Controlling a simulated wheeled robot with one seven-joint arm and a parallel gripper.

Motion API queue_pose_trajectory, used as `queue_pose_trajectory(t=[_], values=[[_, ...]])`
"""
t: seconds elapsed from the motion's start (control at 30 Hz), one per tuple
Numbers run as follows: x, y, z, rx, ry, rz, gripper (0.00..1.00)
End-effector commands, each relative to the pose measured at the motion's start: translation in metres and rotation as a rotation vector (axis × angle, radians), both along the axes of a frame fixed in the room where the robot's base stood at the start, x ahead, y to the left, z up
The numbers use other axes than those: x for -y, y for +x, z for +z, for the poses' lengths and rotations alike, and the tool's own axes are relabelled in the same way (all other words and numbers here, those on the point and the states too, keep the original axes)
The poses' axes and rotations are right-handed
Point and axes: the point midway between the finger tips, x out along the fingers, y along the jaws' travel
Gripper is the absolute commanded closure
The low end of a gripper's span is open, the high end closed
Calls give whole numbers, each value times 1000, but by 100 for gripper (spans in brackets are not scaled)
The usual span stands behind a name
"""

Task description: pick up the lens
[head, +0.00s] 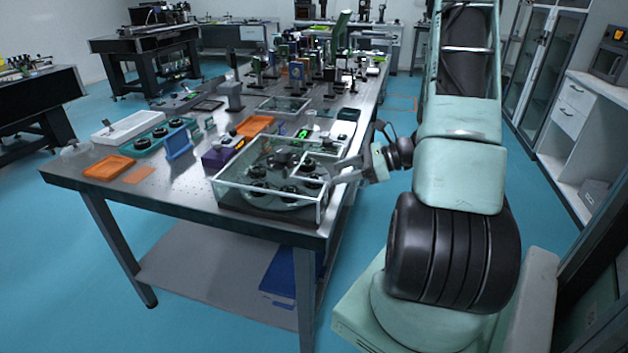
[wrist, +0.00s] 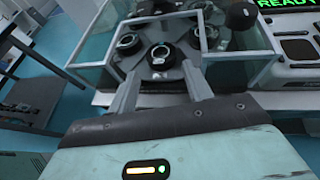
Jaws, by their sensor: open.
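Several dark round lens mounts sit in a clear-walled case (head: 268,208) at the table's near right corner. One lens mount (head: 309,165) is among them; I cannot tell which one the task means. In the wrist view a lens mount with a glassy centre (wrist: 160,54) shows just beyond and between my fingertips, and another lens mount (wrist: 128,43) is to its left. My gripper (head: 338,172) is at the case's right side. In the wrist view my gripper (wrist: 162,70) is open, its fingers apart with nothing held. I cannot tell whether they touch anything.
The case's glass wall (wrist: 238,68) stands close to my fingers. A device with a green READY screen (wrist: 287,6) is beside the case. A purple box (head: 219,157), a blue stand (head: 178,143) and an orange tray (head: 109,167) stand on the metal table (head: 190,188).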

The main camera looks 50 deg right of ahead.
Motion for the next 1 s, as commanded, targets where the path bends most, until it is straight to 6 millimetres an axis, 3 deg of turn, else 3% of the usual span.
queue_pose_trajectory(t=[0.4,0.7,0.73,0.83,1.0], values=[[-23,37,-21,0,1,2,50],[-26,42,-24,1,-1,-1,50],[-26,42,-24,1,-1,-1,53],[-26,42,-24,1,-1,-1,78],[-25,41,-23,1,-1,-1,79]])
